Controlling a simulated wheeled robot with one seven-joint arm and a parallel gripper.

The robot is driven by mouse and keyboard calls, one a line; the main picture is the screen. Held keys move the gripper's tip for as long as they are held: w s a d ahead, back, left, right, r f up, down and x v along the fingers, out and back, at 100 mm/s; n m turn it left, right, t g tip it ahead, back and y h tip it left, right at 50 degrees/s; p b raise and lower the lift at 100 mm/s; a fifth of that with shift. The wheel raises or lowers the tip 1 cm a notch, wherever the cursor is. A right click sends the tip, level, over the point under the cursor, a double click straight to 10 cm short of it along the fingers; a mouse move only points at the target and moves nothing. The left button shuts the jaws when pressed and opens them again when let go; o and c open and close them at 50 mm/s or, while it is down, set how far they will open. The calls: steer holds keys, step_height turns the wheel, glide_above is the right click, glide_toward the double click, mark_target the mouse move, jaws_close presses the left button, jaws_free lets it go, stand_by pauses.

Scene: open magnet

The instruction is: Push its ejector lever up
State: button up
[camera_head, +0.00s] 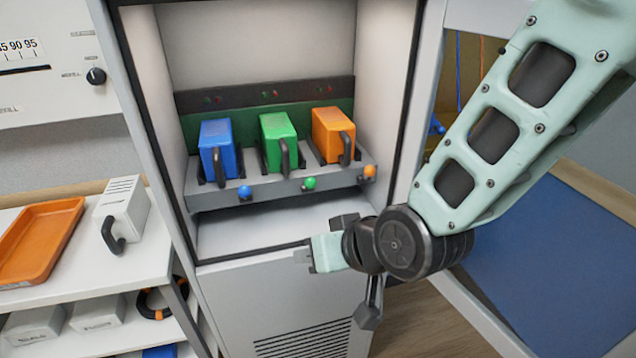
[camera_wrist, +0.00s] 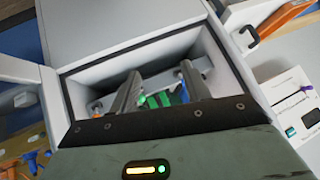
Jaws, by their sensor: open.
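A rack (camera_head: 275,190) inside an open cabinet holds a blue module (camera_head: 218,140), a green module (camera_head: 277,135) and an orange module (camera_head: 331,130), each with a dark handle. On its front edge are small levers with a blue knob (camera_head: 244,192), a green knob (camera_head: 309,183) and an orange knob (camera_head: 369,171). The frames do not show which lever is meant. My gripper (camera_wrist: 160,72) is open and empty, its two fingers pointing toward the cabinet opening. In the head view my wrist is in front of the cabinet's lower right, below the orange knob; the fingertips are hard to make out there.
The cabinet's side walls and lower front panel (camera_head: 300,345) frame the opening. At left, a white table carries an orange tray (camera_head: 40,240) and a white module (camera_head: 122,210). A shelf below holds more white modules. A blue panel (camera_head: 540,260) is at right.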

steer(key=w+f+m+t, duration=0.2)
steer(key=w+f+t, duration=0.1)
steer(key=w+t, duration=0.15)
steer(key=m+t+h+p, duration=0.1)
steer(key=m+t+p, duration=0.15)
steer(key=t, duration=0.35)
glide_toward(312, 183)
steer(key=x, duration=0.7)
steer(key=f+x, duration=0.1)
steer(key=x, duration=0.3)
steer(key=shift+w, duration=0.15)
steer(key=c, duration=1)
steer(key=shift+o, duration=0.2)
steer(key=shift+w+r+g+h+p, duration=0.15)
steer(key=shift+r+g+h+p, duration=0.15)
steer(key=shift+p, duration=0.2)
steer(key=shift+w+g, duration=0.1)
steer(key=shift+g, duration=0.15)
